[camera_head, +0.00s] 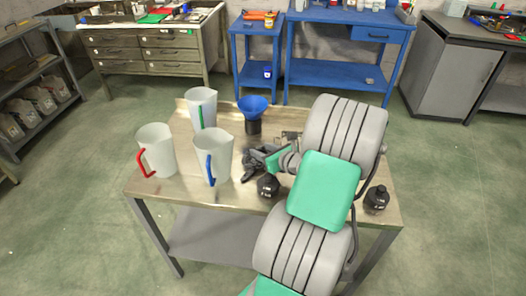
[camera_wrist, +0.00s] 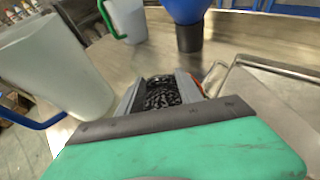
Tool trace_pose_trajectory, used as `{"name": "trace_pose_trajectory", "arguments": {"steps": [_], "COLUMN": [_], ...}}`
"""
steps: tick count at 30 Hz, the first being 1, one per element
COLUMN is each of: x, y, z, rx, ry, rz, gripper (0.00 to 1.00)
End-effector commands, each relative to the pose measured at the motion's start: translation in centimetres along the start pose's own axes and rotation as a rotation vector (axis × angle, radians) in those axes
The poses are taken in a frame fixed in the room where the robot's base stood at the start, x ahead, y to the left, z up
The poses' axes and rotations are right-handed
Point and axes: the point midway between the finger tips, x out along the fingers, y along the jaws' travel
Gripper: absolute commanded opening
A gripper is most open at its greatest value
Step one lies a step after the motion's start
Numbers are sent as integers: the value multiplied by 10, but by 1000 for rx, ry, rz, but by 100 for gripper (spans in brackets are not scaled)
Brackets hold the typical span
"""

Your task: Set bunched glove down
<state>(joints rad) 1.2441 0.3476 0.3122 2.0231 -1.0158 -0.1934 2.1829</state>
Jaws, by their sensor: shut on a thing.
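The bunched glove (camera_wrist: 160,93) is dark with a mottled pattern and sits between my gripper's two grey fingers in the wrist view. My gripper (camera_head: 262,160) is shut on it, low over the middle of the metal-topped table (camera_head: 155,188). In the head view the glove is a small dark shape that blends with the fingers. I cannot tell whether it touches the tabletop. My arm hides the table's right part.
Pitchers with red (camera_head: 157,150), blue (camera_head: 217,157) and green (camera_head: 201,107) handles stand left of my gripper. A blue funnel (camera_head: 252,105) sits on a dark container behind it. Dark bottles (camera_head: 268,186) (camera_head: 376,199) stand near the front. The table's front left is bare.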

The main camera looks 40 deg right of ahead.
Motion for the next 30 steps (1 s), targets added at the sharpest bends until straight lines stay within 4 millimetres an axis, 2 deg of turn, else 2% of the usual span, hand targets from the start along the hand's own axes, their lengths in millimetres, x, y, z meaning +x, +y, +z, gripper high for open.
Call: {"name": "trace_pose_trajectory", "arguments": {"steps": [4, 5, 12, 22, 26, 30], "x": [1, 1, 0, -3, -26, -64], "y": [0, 0, 0, 0, -2, -2], "z": [-2, -2, -2, 1, 2, 2], "rx": [1, 1, 1, 1, 2, 3], "ry": [0, 0, 0, 1, 0, 0], "rz": [1, 1, 1, 0, -4, -6], "gripper": [4, 44, 63, 65, 65, 65]}}
